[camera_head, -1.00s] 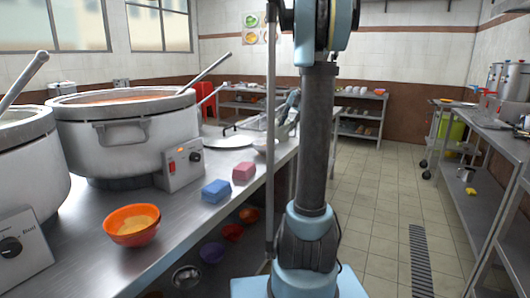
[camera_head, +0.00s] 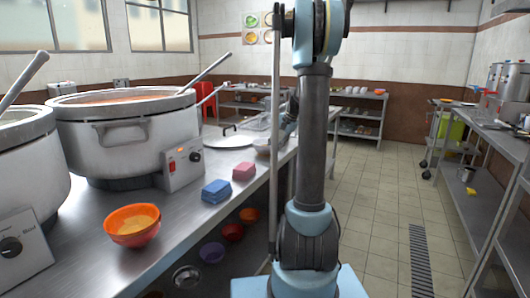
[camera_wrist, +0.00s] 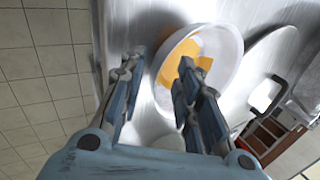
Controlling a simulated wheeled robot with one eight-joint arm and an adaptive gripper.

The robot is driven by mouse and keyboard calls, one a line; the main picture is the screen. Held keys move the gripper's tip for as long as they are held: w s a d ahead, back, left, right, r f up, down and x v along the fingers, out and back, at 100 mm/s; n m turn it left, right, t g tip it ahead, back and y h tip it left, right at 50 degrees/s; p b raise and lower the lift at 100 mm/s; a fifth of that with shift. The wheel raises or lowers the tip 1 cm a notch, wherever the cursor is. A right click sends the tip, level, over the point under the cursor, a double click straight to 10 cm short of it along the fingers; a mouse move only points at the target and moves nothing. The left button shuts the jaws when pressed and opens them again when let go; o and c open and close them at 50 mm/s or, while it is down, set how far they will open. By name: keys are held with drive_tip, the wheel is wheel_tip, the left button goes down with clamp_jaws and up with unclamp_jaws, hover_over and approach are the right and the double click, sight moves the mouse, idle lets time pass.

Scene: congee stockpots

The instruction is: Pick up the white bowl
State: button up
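The white bowl (camera_wrist: 228,44) shows in the wrist view with yellow-orange contents inside. In the head view the white bowl (camera_head: 262,146) stands near the right edge of the steel counter, partly hidden by my arm. My gripper (camera_wrist: 158,66) is open. In the wrist view one finger is left of the bowl, outside it, and the other overlaps the bowl's inside, so the near rim lies between them. I cannot tell whether either finger touches the bowl. In the head view my gripper is mostly hidden beside the bowl.
Large stockpots (camera_head: 125,135) line the counter's left side. An orange bowl (camera_head: 132,225), a blue sponge (camera_head: 215,191) and a pink sponge (camera_head: 243,171) sit on the near counter. A flat round lid (camera_head: 228,141) lies left of the white bowl. Tiled floor is clear at right.

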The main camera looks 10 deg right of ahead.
drive_tip(key=shift+x, duration=1.2)
drive_tip(key=shift+c, duration=0.5)
clamp_jaws()
drive_tip(key=shift+r, duration=0.1)
